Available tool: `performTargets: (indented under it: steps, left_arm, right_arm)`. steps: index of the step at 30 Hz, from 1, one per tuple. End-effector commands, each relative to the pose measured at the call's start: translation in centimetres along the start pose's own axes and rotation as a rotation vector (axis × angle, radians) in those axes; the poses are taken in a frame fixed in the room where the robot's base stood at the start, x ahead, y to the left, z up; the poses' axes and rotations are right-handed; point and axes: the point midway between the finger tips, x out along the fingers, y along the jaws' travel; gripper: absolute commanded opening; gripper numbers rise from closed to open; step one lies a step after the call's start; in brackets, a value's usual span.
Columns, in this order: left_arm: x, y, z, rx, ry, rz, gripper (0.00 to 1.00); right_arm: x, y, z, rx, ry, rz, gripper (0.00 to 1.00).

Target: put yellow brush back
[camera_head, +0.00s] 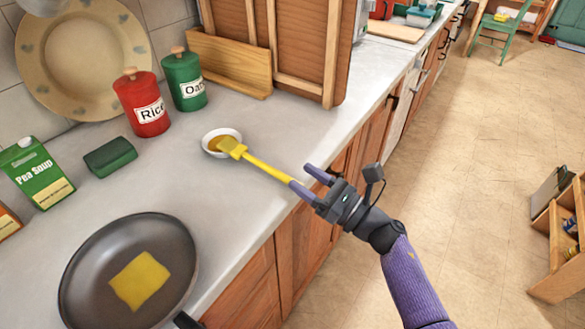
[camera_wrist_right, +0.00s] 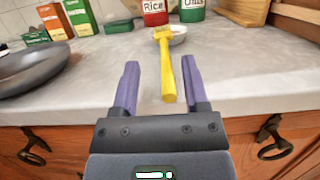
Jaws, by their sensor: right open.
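The yellow brush (camera_head: 264,165) leans with its head in a small white bowl (camera_head: 211,153) that holds something amber. Its handle sticks out over the counter toward the front edge. My right gripper (camera_head: 302,177) is open at the handle's end. In the right wrist view, the brush (camera_wrist_right: 167,73) reaches back between the spread fingers of the gripper (camera_wrist_right: 159,64), nearer the right one, with gaps visible on both sides. The bowl also shows there (camera_wrist_right: 179,31), partly behind the brush head. My left gripper is not in view.
A grey pan (camera_head: 88,255) with a yellow square (camera_head: 140,280) stands at the front left. Counter around the bowl is clear.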

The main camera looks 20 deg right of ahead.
Motion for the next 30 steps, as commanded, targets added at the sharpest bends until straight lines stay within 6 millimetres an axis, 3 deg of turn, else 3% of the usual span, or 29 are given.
performTargets:
  steps: [3,7,15,17,19,20,21,23,24,27,30]
  left_arm:
    - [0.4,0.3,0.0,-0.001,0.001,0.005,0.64]
    - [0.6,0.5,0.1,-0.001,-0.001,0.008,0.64]
    - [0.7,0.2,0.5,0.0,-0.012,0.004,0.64]
    - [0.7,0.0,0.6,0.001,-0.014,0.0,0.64]
    - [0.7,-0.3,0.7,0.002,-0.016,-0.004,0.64]
    - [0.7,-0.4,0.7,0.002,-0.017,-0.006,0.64]
    - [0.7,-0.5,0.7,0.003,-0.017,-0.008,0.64]
    - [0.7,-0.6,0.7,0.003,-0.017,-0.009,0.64]
    - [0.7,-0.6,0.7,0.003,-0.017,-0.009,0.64]
    - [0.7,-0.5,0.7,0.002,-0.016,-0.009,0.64]
    - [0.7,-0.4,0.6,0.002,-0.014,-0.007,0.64]
  right_arm:
    - [-3.7,0.0,-0.4,0.002,0.005,-0.001,0.58]
    - [-6.7,0.0,-0.3,0.002,0.003,0.0,0.58]
    - [-8.6,0.0,-0.2,0.004,0.0,0.0,0.58]
    - [-8.8,-0.2,-1.1,0.089,0.01,-0.038,0.58]
    - [-10.1,-0.9,-5.0,0.425,0.042,-0.196,0.58]
    - [-11.4,-1.1,-7.9,0.643,0.062,-0.312,0.58]
    - [-13.8,-0.7,-12.2,0.957,0.078,-0.496,0.58]
    - [-18.6,1.3,-18.8,1.401,0.077,-0.822,0.58]
    - [-22.2,3.5,-22.6,1.645,0.053,-1.057,0.58]
    - [-31.4,10.4,-28.6,2.029,-0.088,-1.657,0.58]
    - [-38.9,17.0,-30.5,2.122,-0.302,-2.177,0.58]
